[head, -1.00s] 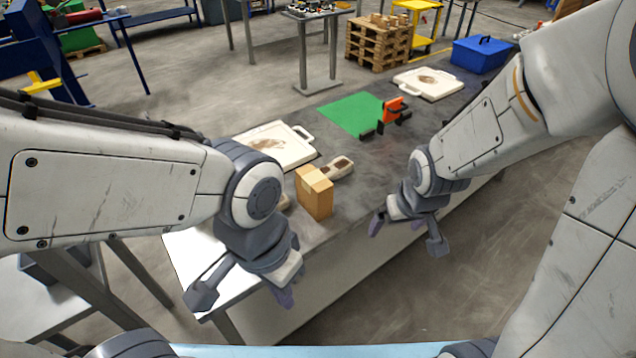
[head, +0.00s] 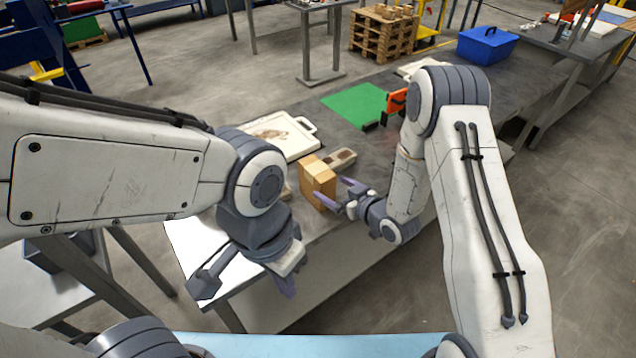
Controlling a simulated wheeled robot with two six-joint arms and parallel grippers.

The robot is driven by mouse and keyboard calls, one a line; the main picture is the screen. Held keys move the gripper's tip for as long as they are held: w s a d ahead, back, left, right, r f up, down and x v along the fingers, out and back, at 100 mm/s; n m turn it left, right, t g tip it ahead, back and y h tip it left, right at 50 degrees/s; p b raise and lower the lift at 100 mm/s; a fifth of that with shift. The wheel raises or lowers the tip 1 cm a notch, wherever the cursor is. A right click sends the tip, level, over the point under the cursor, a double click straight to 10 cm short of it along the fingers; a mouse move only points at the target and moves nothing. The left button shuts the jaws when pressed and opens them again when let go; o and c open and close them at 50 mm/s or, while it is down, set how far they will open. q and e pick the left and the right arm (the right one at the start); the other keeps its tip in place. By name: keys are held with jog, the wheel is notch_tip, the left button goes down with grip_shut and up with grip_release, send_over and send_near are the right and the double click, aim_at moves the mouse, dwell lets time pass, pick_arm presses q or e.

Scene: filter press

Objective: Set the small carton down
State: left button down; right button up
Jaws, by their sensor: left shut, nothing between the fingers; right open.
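The small carton (head: 318,180) is a brown box standing upright on the grey table (head: 345,225), near its front edge. My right gripper (head: 335,191) is open, with its purple fingers pointing left at the carton's right side. One finger overlaps the carton's lower front and the other is near its right edge; I cannot tell whether they touch it. My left gripper (head: 246,290) is shut and empty, pointing down in front of the table's left end, apart from the carton.
A beige and dark object (head: 342,158) lies just behind the carton. A white tray (head: 300,146) is behind it. A green mat (head: 352,103) and an orange device (head: 397,100) are further back. A blue box (head: 487,45) stands at the table's far end.

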aim_at(330, 186)
jog(key=x, duration=0.3)
jog(key=p+x, duration=0.2)
jog(key=x, duration=0.2)
jog(key=shift+a, duration=0.15)
jog(key=shift+w+a+f, duration=0.35)
jog(key=shift+w, duration=0.1)
grip_shut()
